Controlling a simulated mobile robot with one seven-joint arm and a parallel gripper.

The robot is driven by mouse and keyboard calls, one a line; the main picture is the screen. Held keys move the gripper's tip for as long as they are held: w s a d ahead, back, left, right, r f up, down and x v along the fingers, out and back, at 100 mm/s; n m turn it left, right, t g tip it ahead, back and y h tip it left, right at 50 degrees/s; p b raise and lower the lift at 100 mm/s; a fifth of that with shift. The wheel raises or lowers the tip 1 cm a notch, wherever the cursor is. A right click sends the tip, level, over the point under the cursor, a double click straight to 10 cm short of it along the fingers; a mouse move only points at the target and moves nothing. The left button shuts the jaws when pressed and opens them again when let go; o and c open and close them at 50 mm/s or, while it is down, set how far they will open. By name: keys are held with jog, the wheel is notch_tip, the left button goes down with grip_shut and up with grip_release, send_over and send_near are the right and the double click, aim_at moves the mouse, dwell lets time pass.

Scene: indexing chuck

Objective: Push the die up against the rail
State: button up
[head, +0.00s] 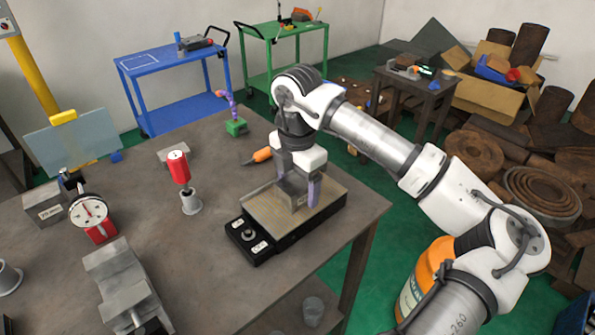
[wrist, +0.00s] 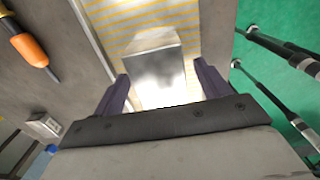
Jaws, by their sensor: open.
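The die looks to be the grey metal block (head: 293,194), standing on the yellow-striped top of the black chuck (head: 243,253). In the wrist view the block (wrist: 157,72) sits between the two purple fingers of my gripper (wrist: 162,88). The fingers are open, with a gap on each side of the block. In the head view my gripper (head: 298,184) points down over the chuck and partly hides the block. A thin raised edge, likely the rail (wrist: 92,38), runs along the left side of the striped top in the wrist view. The block stands apart from it.
A red cylinder (head: 178,167), a dial gauge (head: 89,212) and a vise (head: 118,280) are to the left. The table's right edge is close to the chuck.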

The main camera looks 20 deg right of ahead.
grip_shut()
dwell(0.5)
jog(key=shift+w, duration=0.25)
jog(key=shift+w+a+b, duration=0.2)
jog(key=shift+w+a, duration=0.1)
jog(key=shift+w, duration=0.35)
jog(key=shift+w+a+b, duration=0.2)
jog(key=shift+w+a, duration=0.05)
jog(key=shift+w, duration=0.4)
jog(key=shift+w+a, duration=0.1)
jog(key=shift+w, duration=0.15)
dwell(0.3)
grip_release()
